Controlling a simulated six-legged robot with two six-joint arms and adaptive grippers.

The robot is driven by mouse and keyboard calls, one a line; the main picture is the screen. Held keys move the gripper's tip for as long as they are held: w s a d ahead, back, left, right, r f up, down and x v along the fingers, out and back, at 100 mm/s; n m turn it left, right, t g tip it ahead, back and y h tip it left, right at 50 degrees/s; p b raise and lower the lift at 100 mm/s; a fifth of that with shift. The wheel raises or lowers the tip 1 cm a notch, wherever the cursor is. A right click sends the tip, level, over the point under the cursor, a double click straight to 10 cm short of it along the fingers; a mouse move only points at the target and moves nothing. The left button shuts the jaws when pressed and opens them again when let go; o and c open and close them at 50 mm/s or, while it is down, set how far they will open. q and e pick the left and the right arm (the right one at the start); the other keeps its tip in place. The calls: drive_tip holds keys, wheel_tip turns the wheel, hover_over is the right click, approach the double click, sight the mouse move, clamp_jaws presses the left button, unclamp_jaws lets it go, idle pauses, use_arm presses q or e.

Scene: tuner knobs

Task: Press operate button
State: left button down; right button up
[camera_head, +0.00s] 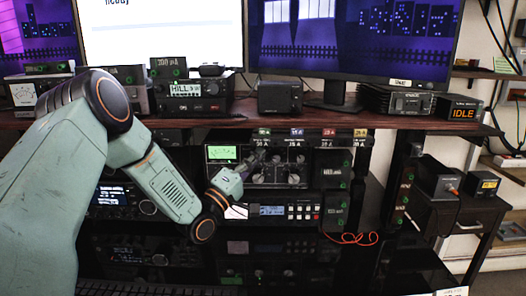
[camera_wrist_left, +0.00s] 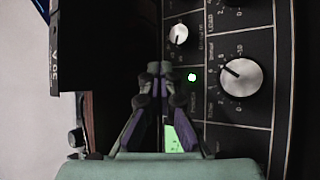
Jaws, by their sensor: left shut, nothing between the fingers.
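The tuner (camera_head: 277,181) with its dark front panel, knobs and lit green meter (camera_head: 222,153) stands in the rack below the shelf. My left gripper (camera_head: 256,158) is in front of this panel, just right of the meter. In the left wrist view, the gripper's fingertips (camera_wrist_left: 160,69) are together and empty. A small lit green round spot (camera_wrist_left: 192,77) is just right of the fingertips, with a large silver knob (camera_wrist_left: 241,77) farther right. I cannot read which control is the operate button, or tell whether the fingertips touch the panel. My right gripper is out of view.
A small silver knob (camera_wrist_left: 180,34) is above the fingertips in the wrist view. A unit with a blue display (camera_head: 272,210) sits below the tuner. The shelf (camera_head: 330,119) runs above it, and a red cable (camera_head: 350,239) hangs at lower right.

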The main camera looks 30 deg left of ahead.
use_arm(q)
drive_tip(key=shift+s+d, duration=0.15)
drive_tip(key=shift+s, duration=0.15)
drive_tip(key=s+d, duration=0.1)
drive_tip(key=s+d+p, duration=0.1)
drive_tip(key=s, duration=0.1)
drive_tip(key=s+d+p, duration=0.1)
drive_tip(key=s, duration=0.1)
idle(0.5)
drive_tip(key=shift+d, duration=0.1)
idle(0.4)
